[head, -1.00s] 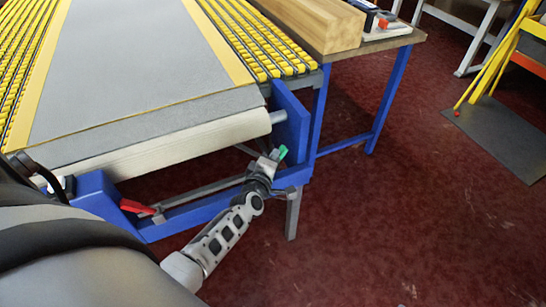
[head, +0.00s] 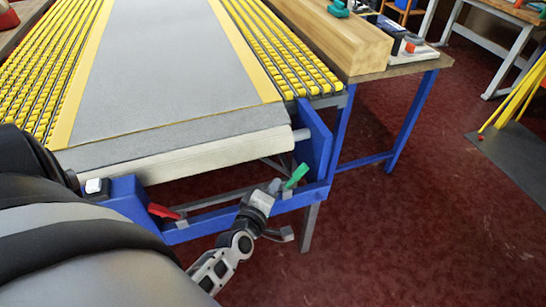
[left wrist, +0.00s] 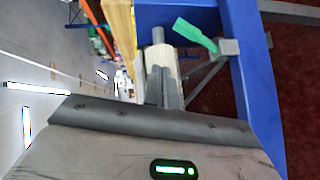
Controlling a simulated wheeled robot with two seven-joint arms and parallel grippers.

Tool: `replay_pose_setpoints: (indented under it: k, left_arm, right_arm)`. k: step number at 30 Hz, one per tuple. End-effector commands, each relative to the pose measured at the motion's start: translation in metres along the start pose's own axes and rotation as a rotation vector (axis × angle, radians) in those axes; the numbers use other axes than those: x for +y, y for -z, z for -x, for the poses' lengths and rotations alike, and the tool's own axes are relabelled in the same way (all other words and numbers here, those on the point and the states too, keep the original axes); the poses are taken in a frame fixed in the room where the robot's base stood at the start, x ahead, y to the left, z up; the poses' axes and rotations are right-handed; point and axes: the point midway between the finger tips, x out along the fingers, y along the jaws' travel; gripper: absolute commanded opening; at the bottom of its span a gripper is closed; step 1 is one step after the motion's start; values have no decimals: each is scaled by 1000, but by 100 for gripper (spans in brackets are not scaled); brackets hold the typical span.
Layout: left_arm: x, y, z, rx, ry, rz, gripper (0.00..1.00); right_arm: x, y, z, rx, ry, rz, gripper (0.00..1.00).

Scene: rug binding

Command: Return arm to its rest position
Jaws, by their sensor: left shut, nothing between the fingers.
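My left gripper (head: 274,187) is low in front of the blue machine frame (head: 316,140), at the right end of the pale roller (head: 190,158). Its fingers are shut with nothing between them. A green lever (head: 298,175) on the frame is just right of the fingertips, apart from them as far as I can tell. In the left wrist view the green lever (left wrist: 195,34) is beyond the closed fingers (left wrist: 172,92), up and to the right. My right gripper is not in view.
A grey rug (head: 165,75) with yellow edges lies on the machine bed. A red lever (head: 163,211) is on the lower left frame. A bench with a wooden beam (head: 340,40) stands at the back right. The dark red floor (head: 420,230) at right is open.

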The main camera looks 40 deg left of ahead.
Motion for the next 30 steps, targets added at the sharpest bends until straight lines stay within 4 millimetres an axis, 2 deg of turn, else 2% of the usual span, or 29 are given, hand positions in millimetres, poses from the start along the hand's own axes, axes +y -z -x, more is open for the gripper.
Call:
replay_pose_setpoints:
  k: [17,20,23,27,30]
  left_arm:
    - [0,0,3,1,0,0,0]
    - [2,-6,7,-32,2,-58,0]
    - [3,-36,26,-172,7,-315,0]
    - [-6,-86,78,-442,-8,-865,0]
    - [-15,-105,113,-585,-34,-1193,0]
  right_arm:
    - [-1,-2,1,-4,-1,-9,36]
    - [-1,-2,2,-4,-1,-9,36]
    - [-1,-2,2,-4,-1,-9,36]
    - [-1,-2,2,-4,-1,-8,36]
    - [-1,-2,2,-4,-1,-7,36]
